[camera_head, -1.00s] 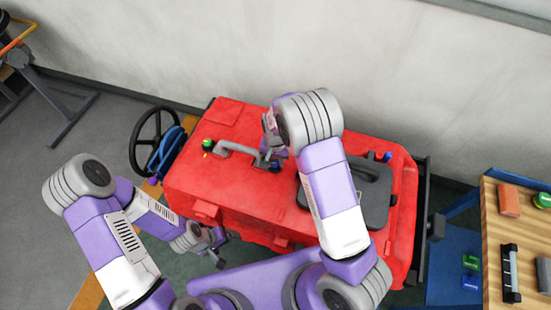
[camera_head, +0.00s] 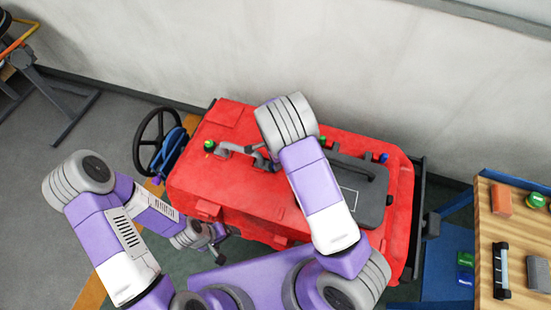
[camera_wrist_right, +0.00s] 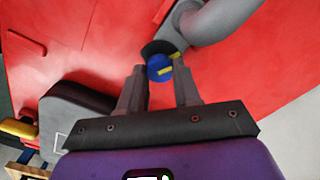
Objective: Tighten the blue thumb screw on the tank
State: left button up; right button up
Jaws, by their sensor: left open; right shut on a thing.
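The blue thumb screw (camera_wrist_right: 158,68) with yellow marks sits on a dark collar at the end of a grey pipe on the red tank (camera_head: 232,187). In the right wrist view my right gripper (camera_wrist_right: 161,78) has one finger on either side of the screw and is shut on it. My left gripper (camera_head: 218,246) is open and low in front of the tank's lower left side, away from the screw.
A grey pipe (camera_head: 234,149), a green knob (camera_head: 209,145), a dark grey lid (camera_head: 372,188) and a small blue part (camera_head: 384,158) are on the tank top. A black wheel (camera_head: 157,139) stands left. A wooden table (camera_head: 518,236) with several items stands right.

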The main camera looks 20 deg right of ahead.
jog(key=m+p, duration=0.1)
jog(key=m, duration=0.3)
jog(key=m+p, duration=0.1)
jog(key=m, duration=0.1)
jog(key=shift+w+r+p, duration=0.2)
jog(key=shift+r+p, duration=0.05)
jog(key=shift+p, duration=0.1)
jog(key=m+p, duration=0.2)
jog(key=m, duration=0.3)
jog(key=shift+m, duration=0.3)
jog(key=o, duration=0.7)
jog(key=shift+o, duration=0.4)
jog(key=shift+s+f, duration=0.15)
notch_tip(320, 180, up, 8)
jog(key=shift+f, duration=0.2)
